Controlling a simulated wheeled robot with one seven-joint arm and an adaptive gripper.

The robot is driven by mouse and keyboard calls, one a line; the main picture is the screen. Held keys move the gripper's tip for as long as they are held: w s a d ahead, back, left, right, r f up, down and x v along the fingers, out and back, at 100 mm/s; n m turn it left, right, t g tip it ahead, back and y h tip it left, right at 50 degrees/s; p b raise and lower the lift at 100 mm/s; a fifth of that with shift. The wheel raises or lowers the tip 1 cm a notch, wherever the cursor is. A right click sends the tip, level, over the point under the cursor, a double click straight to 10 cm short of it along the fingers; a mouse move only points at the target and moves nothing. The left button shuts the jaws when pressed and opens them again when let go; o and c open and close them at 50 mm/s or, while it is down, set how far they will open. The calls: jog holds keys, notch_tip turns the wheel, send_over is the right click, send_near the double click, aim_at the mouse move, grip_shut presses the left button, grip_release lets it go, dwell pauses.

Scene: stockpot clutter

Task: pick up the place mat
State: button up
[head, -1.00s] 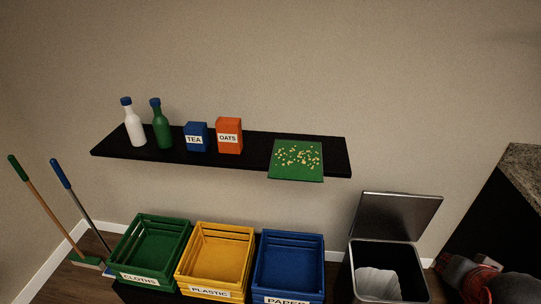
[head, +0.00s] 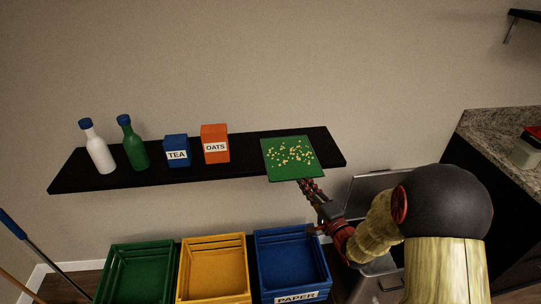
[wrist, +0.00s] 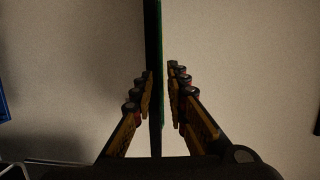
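The place mat (head: 300,173) is green and square, with many small pale crumbs scattered on top. It lies flat on the right part of the black wall shelf (head: 240,160), and its front edge juts past the shelf's front. My gripper (head: 306,186) is at that front edge in the head view. In the wrist view the mat (wrist: 161,60) shows edge-on as a thin green and dark strip between the fingers of my gripper (wrist: 161,80). The fingers stand apart, with a visible gap on the right side of the strip; the left finger is very close to it. I cannot tell whether it touches.
A white bottle (head: 98,150), a green bottle (head: 133,148), a blue TEA box (head: 177,145) and an orange OATS box (head: 215,135) stand left of the mat. Green (head: 110,290), yellow (head: 183,285) and blue (head: 262,275) crates sit below. A lidded bin (head: 365,190) and stone counter (head: 500,130) are right.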

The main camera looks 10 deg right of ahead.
aim_at(297, 172)
jog(key=b+x, duration=0.1)
jog(key=x, duration=0.3)
jog(key=b+x, duration=0.1)
jog(key=x, duration=0.1)
jog(key=shift+w+d+f+b, duration=0.2)
jog(key=shift+w+d+b, duration=0.05)
jog(key=shift+w+b, duration=0.05)
jog(key=shift+w+a, duration=0.2)
jog(key=shift+w, duration=0.4)
jog(key=shift+r, duration=0.15)
grip_shut()
